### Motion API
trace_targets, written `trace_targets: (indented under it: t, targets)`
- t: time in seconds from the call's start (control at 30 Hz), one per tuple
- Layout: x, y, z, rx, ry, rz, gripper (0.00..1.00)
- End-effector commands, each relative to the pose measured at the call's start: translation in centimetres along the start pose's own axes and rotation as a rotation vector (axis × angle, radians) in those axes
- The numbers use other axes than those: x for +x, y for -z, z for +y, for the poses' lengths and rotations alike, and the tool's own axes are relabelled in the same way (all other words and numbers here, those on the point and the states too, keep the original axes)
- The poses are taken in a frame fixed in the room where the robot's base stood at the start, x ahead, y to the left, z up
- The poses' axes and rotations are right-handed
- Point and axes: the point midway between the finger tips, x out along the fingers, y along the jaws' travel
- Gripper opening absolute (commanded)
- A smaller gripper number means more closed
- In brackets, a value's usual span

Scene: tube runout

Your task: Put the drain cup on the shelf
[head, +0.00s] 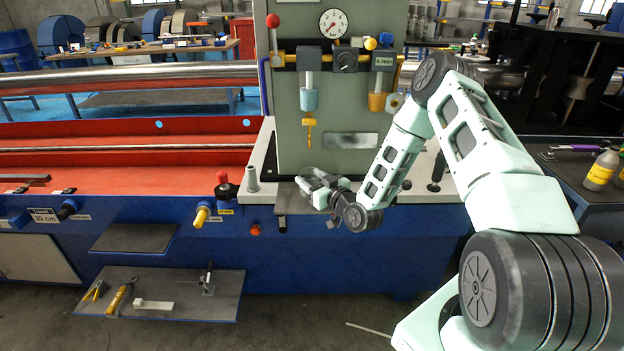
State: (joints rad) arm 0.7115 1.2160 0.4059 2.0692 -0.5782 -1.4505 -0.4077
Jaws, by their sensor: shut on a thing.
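My gripper (312,186) is at the front of the machine, below the grey panel and just over a small grey ledge (294,204). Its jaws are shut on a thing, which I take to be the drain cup. The fingers hide nearly all of it, so its shape and tilt cannot be told. I cannot tell whether it touches the ledge. A dark flat shelf (134,237) juts from the blue machine front at left, with nothing on it. A lower board (180,308) holds several tools.
On the panel, a blue-grey bowl (309,99) with a yellow drain fitting (308,124) and an amber bowl (377,102) hang under a gauge (333,23). A grey post (252,179) and a black-and-red knob (224,188) stand left of my gripper. A yellow-capped lever (202,216) sticks out.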

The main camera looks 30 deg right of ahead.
Motion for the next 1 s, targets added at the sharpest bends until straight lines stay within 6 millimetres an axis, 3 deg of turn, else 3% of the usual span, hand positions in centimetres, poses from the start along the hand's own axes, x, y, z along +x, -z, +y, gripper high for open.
trace_targets:
  t: [0.07,0.1,0.17,0.57,1.0]
  targets:
    - [0.0,-0.4,0.0,0.0,0.0,0.0,0.29]
    - [0.0,-0.3,0.0,0.0,0.0,0.0,0.57]
    - [0.0,-0.2,0.0,0.0,0.0,0.0,0.73]
    - [-0.3,0.1,0.0,0.0,0.0,-0.002,0.73]
    - [-8.8,-0.1,0.0,0.0,-0.001,-0.003,0.73]
